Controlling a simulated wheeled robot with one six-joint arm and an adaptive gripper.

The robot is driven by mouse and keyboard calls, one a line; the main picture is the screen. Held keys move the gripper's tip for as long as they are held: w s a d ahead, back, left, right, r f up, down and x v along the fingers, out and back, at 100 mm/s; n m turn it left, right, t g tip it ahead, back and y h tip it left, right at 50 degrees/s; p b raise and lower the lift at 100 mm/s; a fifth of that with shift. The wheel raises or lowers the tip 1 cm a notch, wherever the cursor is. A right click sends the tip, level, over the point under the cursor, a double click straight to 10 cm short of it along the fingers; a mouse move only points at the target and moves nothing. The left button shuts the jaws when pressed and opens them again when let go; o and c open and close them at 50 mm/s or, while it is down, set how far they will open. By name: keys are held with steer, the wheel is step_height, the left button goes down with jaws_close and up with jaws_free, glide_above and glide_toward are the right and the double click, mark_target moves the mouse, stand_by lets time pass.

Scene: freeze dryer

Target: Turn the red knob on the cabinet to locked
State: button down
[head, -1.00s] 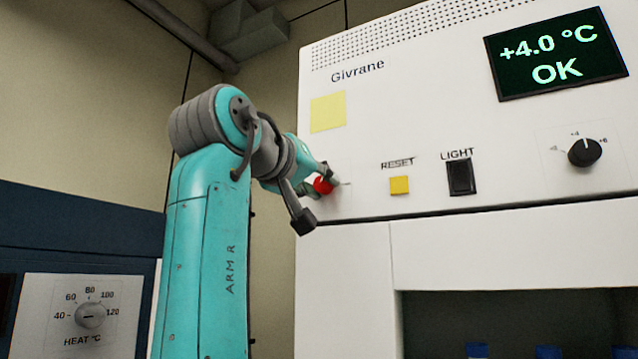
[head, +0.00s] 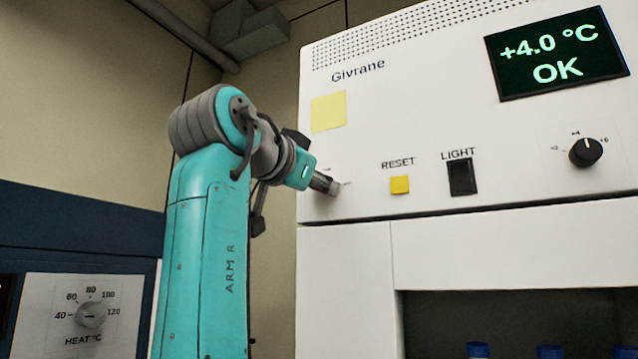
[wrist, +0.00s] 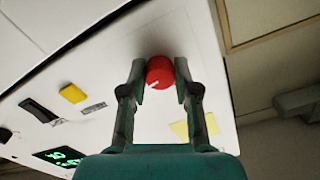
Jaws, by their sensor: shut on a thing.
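The red knob (wrist: 160,73) is on the white cabinet front (head: 420,120), seen in the wrist view with a pale pointer mark on its face. My gripper (wrist: 161,82) is shut on it, one finger on each side. In the head view my gripper (head: 330,185) is at the left part of the cabinet panel, and it hides the knob there. The labels around the knob are too small or hidden to read.
A yellow RESET button (head: 400,184), a black LIGHT switch (head: 461,177) and a black dial (head: 585,152) lie to the right of the knob. A yellow note (head: 328,111) is above it. A display (head: 556,54) reads +4.0 °C OK. A HEAT dial (head: 90,315) is lower left.

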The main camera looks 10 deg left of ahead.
steer(key=shift+m, duration=0.9)
steer(key=c, duration=0.8)
jaws_free()
steer(key=shift+c, duration=0.2)
steer(key=v, duration=1.2)
steer(key=shift+s+a, duration=0.1)
